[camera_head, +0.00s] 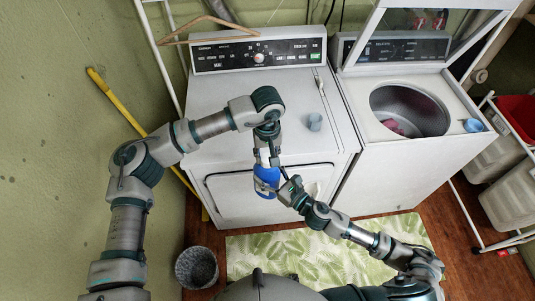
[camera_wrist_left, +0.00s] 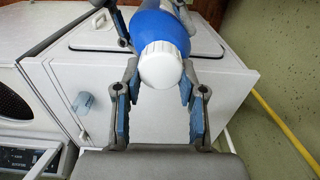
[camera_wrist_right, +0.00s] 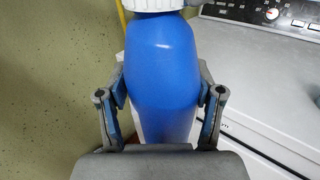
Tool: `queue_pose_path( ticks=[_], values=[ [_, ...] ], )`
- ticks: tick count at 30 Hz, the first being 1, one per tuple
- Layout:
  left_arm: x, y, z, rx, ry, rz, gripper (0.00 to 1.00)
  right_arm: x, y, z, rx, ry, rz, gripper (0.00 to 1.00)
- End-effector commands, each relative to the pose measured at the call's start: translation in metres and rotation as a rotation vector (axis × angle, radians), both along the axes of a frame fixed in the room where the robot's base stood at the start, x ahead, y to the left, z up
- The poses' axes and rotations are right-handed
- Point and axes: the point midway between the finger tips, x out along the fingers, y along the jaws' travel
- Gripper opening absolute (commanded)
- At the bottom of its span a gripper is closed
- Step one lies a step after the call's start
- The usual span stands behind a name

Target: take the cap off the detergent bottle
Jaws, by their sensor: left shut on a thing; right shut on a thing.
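The blue detergent bottle (camera_head: 266,182) is held up in front of the white dryer. My right gripper (camera_head: 284,190) is shut around the bottle's body; the blue body also fills the right wrist view (camera_wrist_right: 160,75) between the two fingers. My left gripper (camera_head: 265,158) comes down from above. In the left wrist view the white ribbed cap (camera_wrist_left: 161,66) lies between its fingertips, which are shut on it. The cap also shows at the top of the right wrist view (camera_wrist_right: 152,4). It sits at the bottle's top end. The left fingers largely hide it in the head view.
A light-blue cup (camera_head: 314,122) stands on the dryer top (camera_head: 225,90). The washer (camera_head: 440,145) at right has its lid open and a blue item (camera_head: 473,125) on its edge. A wire basket (camera_head: 196,267) and leaf-patterned mat (camera_head: 300,255) lie below.

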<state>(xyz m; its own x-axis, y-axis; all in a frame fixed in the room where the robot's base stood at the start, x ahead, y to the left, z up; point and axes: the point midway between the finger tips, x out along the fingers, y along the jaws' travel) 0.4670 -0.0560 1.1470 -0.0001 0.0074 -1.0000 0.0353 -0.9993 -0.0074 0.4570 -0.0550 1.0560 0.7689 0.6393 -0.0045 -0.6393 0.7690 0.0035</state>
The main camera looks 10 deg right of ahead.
Motion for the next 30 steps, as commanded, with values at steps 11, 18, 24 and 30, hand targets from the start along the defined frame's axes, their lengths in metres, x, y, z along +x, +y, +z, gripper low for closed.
queue_pose_path(
  ticks=[11, 18, 24, 30],
  values=[
    [-0.001, 0.008, 0.001, -0.014, -0.004, 1.005, 0.00, -0.004, 0.007, 0.005, 0.001, -0.014, 0.017, 0.00],
    [-0.003, 0.013, 0.002, -0.016, -0.012, 1.639, 0.00, -0.005, 0.007, 0.004, 0.002, -0.013, 0.018, 0.00],
    [-0.007, 0.014, 0.002, -0.018, -0.019, 2.162, 0.00, -0.004, 0.005, 0.004, 0.002, -0.012, 0.017, 0.00],
    [-0.011, 0.013, 0.002, -0.018, -0.022, 2.685, 0.00, -0.004, 0.005, 0.003, 0.002, -0.010, 0.016, 0.00]
  ],
)
